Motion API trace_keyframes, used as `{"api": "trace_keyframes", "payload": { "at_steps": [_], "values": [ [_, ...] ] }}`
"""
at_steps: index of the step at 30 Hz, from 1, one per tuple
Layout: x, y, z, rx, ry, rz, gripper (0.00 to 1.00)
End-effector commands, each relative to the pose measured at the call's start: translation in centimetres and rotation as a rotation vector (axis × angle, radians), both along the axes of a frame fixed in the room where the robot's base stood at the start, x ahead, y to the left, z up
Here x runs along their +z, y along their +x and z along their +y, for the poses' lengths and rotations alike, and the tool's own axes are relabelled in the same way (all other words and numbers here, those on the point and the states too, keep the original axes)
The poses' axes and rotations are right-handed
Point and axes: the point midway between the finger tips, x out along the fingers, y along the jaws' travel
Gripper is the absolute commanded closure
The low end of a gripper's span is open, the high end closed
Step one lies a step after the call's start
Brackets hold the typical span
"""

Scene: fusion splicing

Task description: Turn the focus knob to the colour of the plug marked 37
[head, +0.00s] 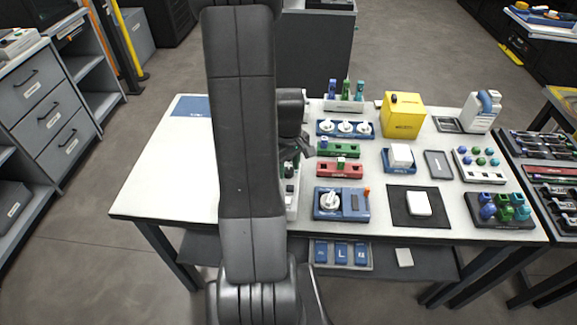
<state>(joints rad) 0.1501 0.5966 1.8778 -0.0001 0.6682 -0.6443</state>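A blue device (355,214) with a round white knob (330,201) and an orange peg stands near the table's front. A blue block with several white knobs (345,128) stands farther back; I cannot tell which knob is the focus knob. Blue, green and teal plugs (345,91) stand in a white rack at the back. Green (340,149) and red (340,169) blocks, each with small plugs, lie between. No number 37 is legible. My gripper (303,146) is over the table, left of the green block, partly hidden by my arm; its opening is unclear.
The white table (160,180) is clear at left, apart from a blue mat (190,106). A yellow box (402,115), a white block in a blue tray (400,157), a black mat (400,214) and a dark connector holder (498,212) crowd the right side.

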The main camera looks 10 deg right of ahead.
Motion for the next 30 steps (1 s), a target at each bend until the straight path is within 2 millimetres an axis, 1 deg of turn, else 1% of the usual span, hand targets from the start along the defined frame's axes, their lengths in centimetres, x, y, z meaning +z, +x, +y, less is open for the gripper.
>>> {"api": "trace_keyframes", "payload": {
  "at_steps": [3,10,11,15,23,30],
  "values": [
    [-0.33,0.01,0.0,0.0,0.0,-0.001,0.61],
    [-0.35,0.02,0.0,0.0,0.0,-0.001,0.61],
    [-0.35,0.01,0.0,0.0,0.0,-0.001,0.65],
    [-0.34,0.02,0.0,0.0,0.0,-0.001,0.93],
    [-0.36,0.03,-0.01,-0.017,0.0,-0.001,0.94],
    [-0.45,0.01,0.0,-0.118,-0.001,-0.001,0.94]
  ]
}}
